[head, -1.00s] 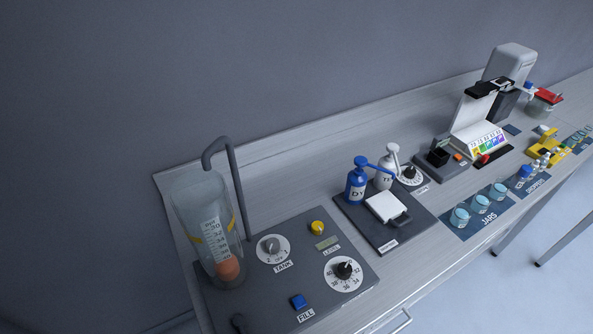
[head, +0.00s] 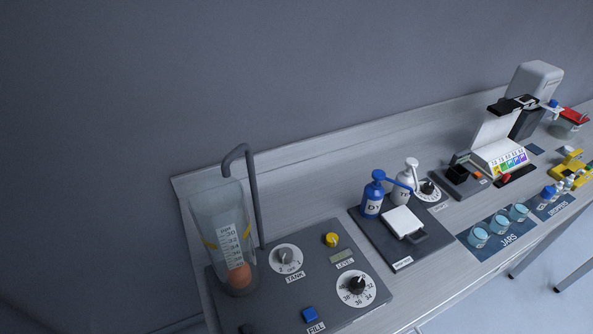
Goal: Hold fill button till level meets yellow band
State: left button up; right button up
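The blue FILL button (head: 309,314) sits near the front of a dark panel (head: 272,312) at the lower middle of the head view. A clear tank (head: 218,208) stands at the panel's left, with a printed scale (head: 230,245), a yellow band (head: 209,244) around it and an orange ball (head: 239,275) near its bottom. The ball is below the yellow band. A small LEVEL display (head: 341,256) is on the panel; its reading is too small to tell. Neither gripper is in view.
The panel also has a TANK knob (head: 286,258), a yellow button (head: 331,239) and a black dial (head: 357,285). A grey bent pipe (head: 251,190) rises behind the tank. Blue (head: 373,195) and white (head: 407,178) pump bottles and jars (head: 499,224) stand to the right.

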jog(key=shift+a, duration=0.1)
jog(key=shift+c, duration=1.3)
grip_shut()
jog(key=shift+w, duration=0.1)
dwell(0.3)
